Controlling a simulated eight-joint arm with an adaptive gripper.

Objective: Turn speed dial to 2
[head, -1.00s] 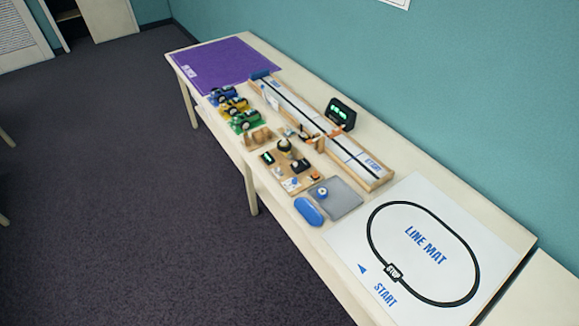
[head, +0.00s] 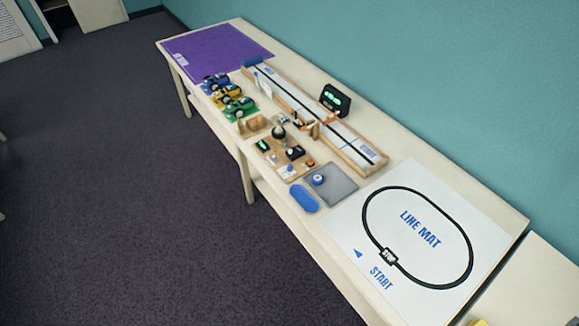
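A wooden control board (head: 272,157) lies near the front edge of the long table. It carries a small green-lit display (head: 262,145), a dark round knob-like part (head: 278,132) at its back and a black block-like part (head: 294,153). Which of these is the speed dial, and where any dial points, is too small to tell. My gripper is not in view, and nothing touches the board.
A grey tray (head: 340,187) with a blue-and-white round piece (head: 319,179) and a blue case (head: 304,198) stand nearby. A walled track (head: 348,139), black timer display (head: 335,100), several toy cars (head: 228,95), purple mat (head: 215,53) and line mat (head: 420,262) share the table.

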